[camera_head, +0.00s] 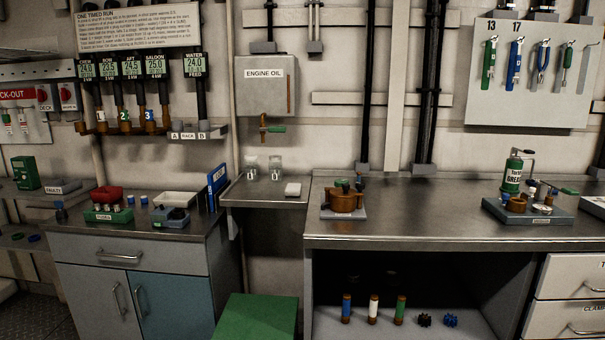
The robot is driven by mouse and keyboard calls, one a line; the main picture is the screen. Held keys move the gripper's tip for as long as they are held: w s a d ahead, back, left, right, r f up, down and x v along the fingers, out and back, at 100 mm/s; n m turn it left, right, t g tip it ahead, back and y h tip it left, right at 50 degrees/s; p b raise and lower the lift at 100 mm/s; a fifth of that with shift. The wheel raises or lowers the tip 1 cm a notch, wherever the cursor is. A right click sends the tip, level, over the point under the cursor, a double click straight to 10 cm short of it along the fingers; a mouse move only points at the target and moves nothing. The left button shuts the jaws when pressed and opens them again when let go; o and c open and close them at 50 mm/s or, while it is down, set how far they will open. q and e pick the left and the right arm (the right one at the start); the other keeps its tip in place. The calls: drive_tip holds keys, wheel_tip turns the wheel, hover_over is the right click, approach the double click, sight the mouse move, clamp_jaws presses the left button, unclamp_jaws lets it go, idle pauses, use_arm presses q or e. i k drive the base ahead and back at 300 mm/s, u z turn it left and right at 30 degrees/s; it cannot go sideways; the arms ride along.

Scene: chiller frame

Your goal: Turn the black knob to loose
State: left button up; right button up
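No knob can be made out for certain as the black knob. A brown pump-like unit (343,199) sits on a light base plate on the steel bench, with small dark parts on its top, too small to identify. A black star-shaped piece (424,320) lies on the shelf under the bench, beside a blue star-shaped piece (450,320); both look like knobs or small gears. No loose or tight marking can be read. Neither of my grippers is in view.
A green grease unit (514,172) stands on a dark plate at the bench's right. Upright coloured cylinders, one blue (346,308), stand on the lower shelf. A green box or step (256,318) stands in front. The middle of the steel bench (425,205) is clear.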

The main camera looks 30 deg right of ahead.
sight(360, 187)
drive_tip(key=z, duration=0.4)
drive_tip(key=i, duration=0.8)
drive_tip(key=z, duration=0.75)
